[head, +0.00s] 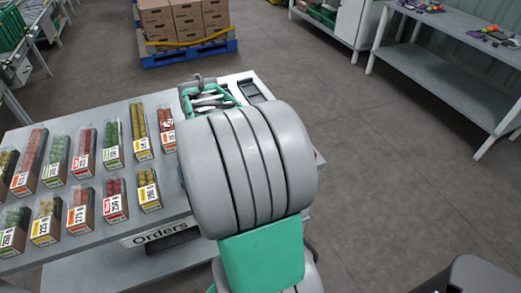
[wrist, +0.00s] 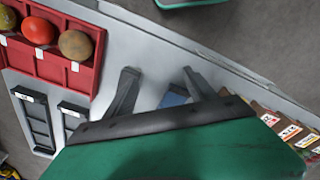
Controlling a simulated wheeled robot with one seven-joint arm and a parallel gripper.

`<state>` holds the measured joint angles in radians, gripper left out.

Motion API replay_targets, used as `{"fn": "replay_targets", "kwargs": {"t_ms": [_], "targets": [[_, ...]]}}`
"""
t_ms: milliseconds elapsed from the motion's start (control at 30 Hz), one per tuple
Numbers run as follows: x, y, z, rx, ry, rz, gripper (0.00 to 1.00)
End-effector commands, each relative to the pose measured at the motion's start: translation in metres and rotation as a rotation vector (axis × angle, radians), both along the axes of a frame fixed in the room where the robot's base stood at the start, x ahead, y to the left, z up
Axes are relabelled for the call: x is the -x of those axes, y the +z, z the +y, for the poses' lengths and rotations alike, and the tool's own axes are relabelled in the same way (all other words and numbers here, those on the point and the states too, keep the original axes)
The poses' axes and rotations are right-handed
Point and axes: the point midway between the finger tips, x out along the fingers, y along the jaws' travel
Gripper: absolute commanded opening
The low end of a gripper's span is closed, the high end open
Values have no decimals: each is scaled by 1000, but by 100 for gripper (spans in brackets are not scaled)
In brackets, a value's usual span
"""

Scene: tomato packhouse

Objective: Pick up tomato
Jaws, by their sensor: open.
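Three tomatoes sit in a row in a red holder (wrist: 60,67) at the upper left of the wrist view. One is a mottled green-orange tomato (wrist: 6,18), cut by the picture's edge. The middle one is a red tomato (wrist: 38,31), and the right one is a brownish tomato (wrist: 76,44). My gripper (wrist: 158,76) is open over the light table top, with nothing held between its fingers. It is to the right of the holder and apart from the tomatoes. In the head view my arm hides the tomatoes.
Labelled packs of small tomatoes (head: 84,147) stand in rows on the table (head: 30,140) at the left. Two black trays (wrist: 40,125) lie below the holder. A blue item (wrist: 175,97) shows between my fingers. Cartons (head: 185,18) on a pallet stand behind.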

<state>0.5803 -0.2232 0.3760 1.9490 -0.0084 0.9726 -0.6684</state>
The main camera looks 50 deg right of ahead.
Motion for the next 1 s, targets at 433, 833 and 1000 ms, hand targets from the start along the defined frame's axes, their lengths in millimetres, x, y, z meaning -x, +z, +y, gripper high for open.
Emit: {"fn": "replay_targets", "kwargs": {"t_ms": [433,833,1000], "targets": [[62,-20,-158,-37,45,64,64],[63,-75,-159,-32,43,60,64],[63,-75,-159,-31,43,60,64]]}}
